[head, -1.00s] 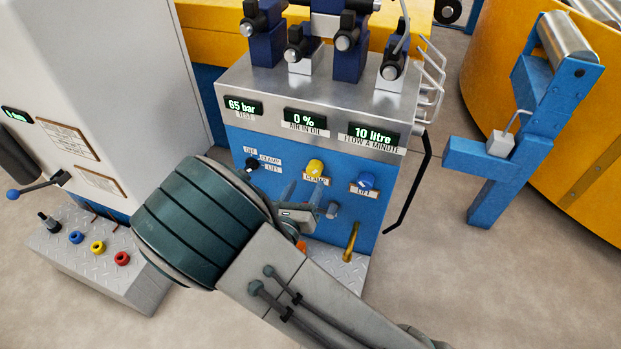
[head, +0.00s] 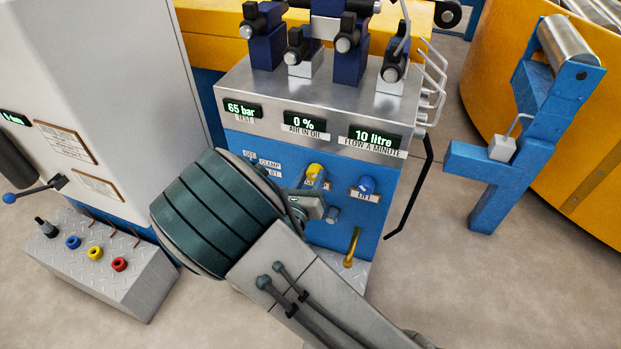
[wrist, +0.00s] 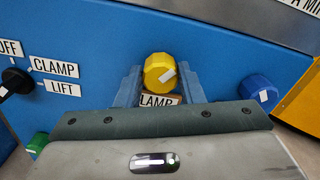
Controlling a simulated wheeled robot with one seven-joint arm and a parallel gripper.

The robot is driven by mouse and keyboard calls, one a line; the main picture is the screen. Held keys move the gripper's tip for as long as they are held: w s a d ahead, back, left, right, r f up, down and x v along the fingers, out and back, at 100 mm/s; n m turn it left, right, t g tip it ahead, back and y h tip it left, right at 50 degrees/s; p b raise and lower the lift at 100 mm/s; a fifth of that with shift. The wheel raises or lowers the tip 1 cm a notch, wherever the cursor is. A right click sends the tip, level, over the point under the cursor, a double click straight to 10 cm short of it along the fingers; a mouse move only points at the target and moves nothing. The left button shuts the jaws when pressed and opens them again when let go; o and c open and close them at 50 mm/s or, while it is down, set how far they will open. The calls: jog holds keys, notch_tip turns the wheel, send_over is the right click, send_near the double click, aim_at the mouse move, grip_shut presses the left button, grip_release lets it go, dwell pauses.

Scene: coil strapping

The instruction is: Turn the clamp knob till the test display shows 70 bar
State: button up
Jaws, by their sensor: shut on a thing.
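The yellow clamp knob (head: 315,171) is on the blue panel, above a partly hidden label. In the wrist view the knob (wrist: 158,68) has a white mark at its lower right. My gripper (wrist: 158,80) has one finger on each side of the knob and is shut on it. In the head view my wrist and arm hide part of the panel left of and below the knob. The test display (head: 241,109) reads 65 bar.
A blue lift knob (head: 367,184) sits right of the clamp knob. A black selector (wrist: 14,80) with OFF, CLAMP and LIFT labels is to the left. Other displays read 0 % (head: 304,122) and 10 litre (head: 375,137). A brass lever (head: 352,247) stands below.

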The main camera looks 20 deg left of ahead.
jog(key=m, duration=0.5)
jog(key=shift+d, duration=0.1)
dwell(0.3)
jog(key=o, duration=1)
jog(key=shift+s, duration=0.2)
jog(key=s+p, duration=0.1)
jog(key=s, duration=0.3)
jog(key=s+p, duration=0.1)
jog(key=s, duration=0.4)
jog(key=s+a, duration=0.1)
jog(key=s, duration=0.3)
jog(key=shift+s+p, duration=0.25)
jog(key=shift+p, duration=0.15)
